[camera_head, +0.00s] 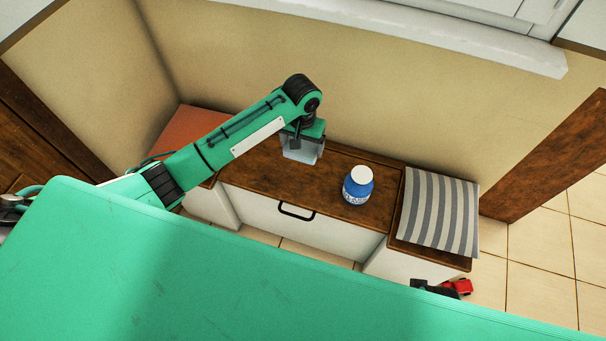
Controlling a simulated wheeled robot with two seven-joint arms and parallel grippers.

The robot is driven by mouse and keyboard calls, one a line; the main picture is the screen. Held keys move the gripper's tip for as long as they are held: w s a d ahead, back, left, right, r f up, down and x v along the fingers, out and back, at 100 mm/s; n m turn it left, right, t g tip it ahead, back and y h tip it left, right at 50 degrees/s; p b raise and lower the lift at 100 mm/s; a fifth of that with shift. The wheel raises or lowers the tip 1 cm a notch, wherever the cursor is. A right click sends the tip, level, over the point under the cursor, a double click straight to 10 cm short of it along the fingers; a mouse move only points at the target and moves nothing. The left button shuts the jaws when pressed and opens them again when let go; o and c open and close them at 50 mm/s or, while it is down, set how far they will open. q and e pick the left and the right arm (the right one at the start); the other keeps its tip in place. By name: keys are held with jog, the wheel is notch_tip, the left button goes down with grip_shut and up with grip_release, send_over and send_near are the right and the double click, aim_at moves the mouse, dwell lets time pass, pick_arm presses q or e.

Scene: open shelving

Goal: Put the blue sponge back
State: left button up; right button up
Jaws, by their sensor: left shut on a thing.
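My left gripper (303,143) hangs from the green arm over the left part of the brown wooden top. It is shut on a pale blue-grey block (302,155), which looks like the blue sponge. The gripper hides part of the block. I cannot tell whether the block touches the wooden top. A dark part at the lower right, by the edge of my green body, looks like my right gripper (432,288). Most of it is hidden and its fingers cannot be made out.
A blue jar with a white lid (358,187) stands on the wooden top (322,191), right of my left gripper. A grey-striped cushion (438,213) lies at the right end. A red toy vehicle (461,286) is at lower right. The wood between gripper and jar is clear.

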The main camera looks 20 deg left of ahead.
pick_arm(q)
jog(key=b, duration=0.2)
send_over(302, 177)
notch_tip(302, 177, down, 10)
jog(key=shift+d+r, duration=0.1)
jog(key=shift+r, duration=0.05)
notch_tip(302, 177, down, 5)
jog(key=shift+r, duration=0.1)
pick_arm(e)
jog(key=shift+t, duration=0.4)
notch_tip(302, 177, up, 6)
jog(key=shift+f, duration=0.1)
pick_arm(q)
jog(key=shift+s, duration=0.1)
jog(key=o, duration=0.9)
